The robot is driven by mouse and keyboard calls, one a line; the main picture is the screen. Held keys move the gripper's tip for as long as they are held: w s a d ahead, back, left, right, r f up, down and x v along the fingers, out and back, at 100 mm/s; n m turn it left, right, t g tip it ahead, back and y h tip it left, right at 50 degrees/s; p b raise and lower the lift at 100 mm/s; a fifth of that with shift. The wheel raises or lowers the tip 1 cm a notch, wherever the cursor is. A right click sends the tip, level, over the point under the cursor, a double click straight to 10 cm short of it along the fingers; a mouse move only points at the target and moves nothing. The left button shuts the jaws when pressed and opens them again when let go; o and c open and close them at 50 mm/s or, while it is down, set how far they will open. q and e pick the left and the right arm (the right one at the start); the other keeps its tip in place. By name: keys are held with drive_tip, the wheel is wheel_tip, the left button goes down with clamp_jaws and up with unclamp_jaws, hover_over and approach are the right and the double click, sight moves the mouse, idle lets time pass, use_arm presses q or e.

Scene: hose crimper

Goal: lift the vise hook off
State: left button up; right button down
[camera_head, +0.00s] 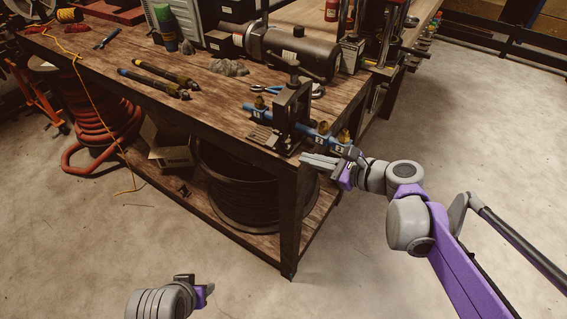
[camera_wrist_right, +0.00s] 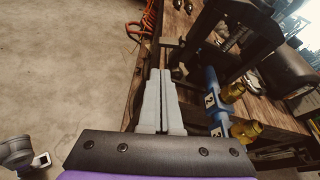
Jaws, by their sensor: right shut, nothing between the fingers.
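A dark upright vise (camera_head: 292,108) stands at the near right corner of the wooden bench. In the right wrist view the vise frame (camera_wrist_right: 236,32) rises at the upper right. A blue bar (camera_head: 316,137) with brass fittings runs through its foot; the bar also shows in the wrist view (camera_wrist_right: 212,92). I cannot make out the hook separately from the dark frame. My right gripper (camera_head: 306,160) is shut and empty, just off the bench corner, in front of the bar; its fingers show in the wrist view (camera_wrist_right: 160,75). My left gripper (camera_head: 207,294) is low over the floor, away from the bench; its jaw opening is unclear.
A hose reel (camera_head: 238,185) sits on the lower shelf. The floor (camera_head: 375,285) at the front right is clear.

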sight(273, 147)
drive_tip(key=shift+w, duration=0.15)
drive_tip(key=shift+w, duration=0.15)
drive_tip(key=x, duration=1)
drive_tip(key=shift+s+r+m, duration=0.2)
drive_tip(key=shift+r+m, duration=0.05)
drive_tip(key=shift+m, duration=0.45)
idle(0.4)
drive_tip(key=shift+s+a+r+m+g+y, duration=0.1)
drive_tip(key=shift+r+m+g+y, duration=0.25)
drive_tip(key=shift+m, duration=0.25)
drive_tip(key=shift+s+a+r+m+g+y, duration=0.15)
drive_tip(key=shift+m+g+y, duration=0.1)
drive_tip(key=shift+m+g, duration=0.3)
drive_tip(key=r+m+g+y, duration=0.1)
drive_tip(key=m, duration=0.2)
drive_tip(key=shift+r+b, duration=0.25)
drive_tip(key=shift+b, duration=0.1)
drive_tip(key=shift+r, duration=0.1)
drive_tip(key=shift+d+r, duration=0.1)
